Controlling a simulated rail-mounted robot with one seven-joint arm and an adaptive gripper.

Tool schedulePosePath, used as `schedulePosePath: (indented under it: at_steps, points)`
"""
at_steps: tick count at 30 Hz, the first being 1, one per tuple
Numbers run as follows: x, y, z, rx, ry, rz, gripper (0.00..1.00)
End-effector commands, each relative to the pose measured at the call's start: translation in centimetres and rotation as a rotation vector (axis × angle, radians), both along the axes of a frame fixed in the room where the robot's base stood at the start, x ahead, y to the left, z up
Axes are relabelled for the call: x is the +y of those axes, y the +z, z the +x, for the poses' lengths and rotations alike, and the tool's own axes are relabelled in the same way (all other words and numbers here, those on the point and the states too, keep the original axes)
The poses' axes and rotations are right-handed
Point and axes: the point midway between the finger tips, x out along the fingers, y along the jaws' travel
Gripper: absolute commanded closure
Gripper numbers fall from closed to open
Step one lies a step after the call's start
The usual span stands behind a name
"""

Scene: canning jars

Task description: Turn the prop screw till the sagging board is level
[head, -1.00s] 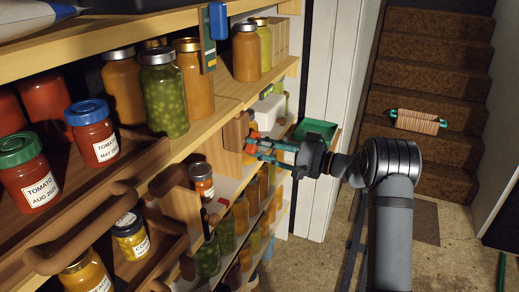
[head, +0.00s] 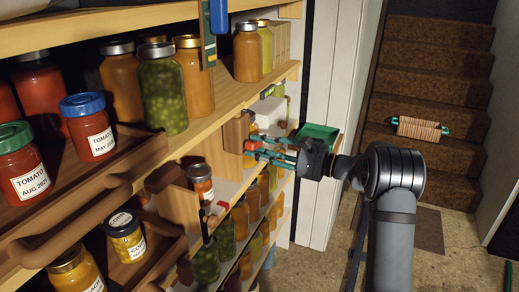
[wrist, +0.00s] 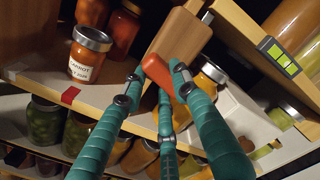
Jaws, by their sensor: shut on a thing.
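The prop screw's red-orange handle (wrist: 157,70) lies between my teal fingertips in front of a brown wooden block; in the head view the red part (head: 249,146) shows beside the block (head: 236,131). My gripper (head: 265,150) is shut on the handle, its fingers around it in the wrist view (wrist: 158,82). The screw's thread is hidden. The board (head: 225,103) above the block carries several tall jars. I cannot tell whether the board is level.
A carrot jar (wrist: 88,52) stands just left of the fingers, on a shelf with a red tag (wrist: 70,95). Jars crowd the shelf below. A green tray (head: 318,134) is behind my wrist.

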Motion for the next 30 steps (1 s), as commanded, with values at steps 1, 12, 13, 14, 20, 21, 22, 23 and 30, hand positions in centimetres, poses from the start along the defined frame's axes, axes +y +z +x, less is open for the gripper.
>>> schedulePosePath:
  at_steps: [1,12,13,14,20,21,22,23,30]
  points:
    - [-0.01,0.07,-0.03,0.040,0.000,0.015,0.98]
    - [0.09,0.39,-0.19,0.370,0.000,0.145,0.98]
    - [0.10,0.43,-0.21,0.397,0.001,0.156,0.98]
    - [0.09,0.47,-0.21,0.424,0.001,0.166,0.98]
    - [0.07,0.64,-0.25,0.600,-0.001,0.236,0.98]
    - [0.06,0.67,-0.25,0.636,-0.001,0.249,0.98]
    - [0.06,0.70,-0.26,0.663,-0.001,0.260,0.98]
    - [0.06,0.73,-0.27,0.690,-0.001,0.271,0.98]
    - [0.11,0.94,-0.30,0.893,0.000,0.351,0.98]
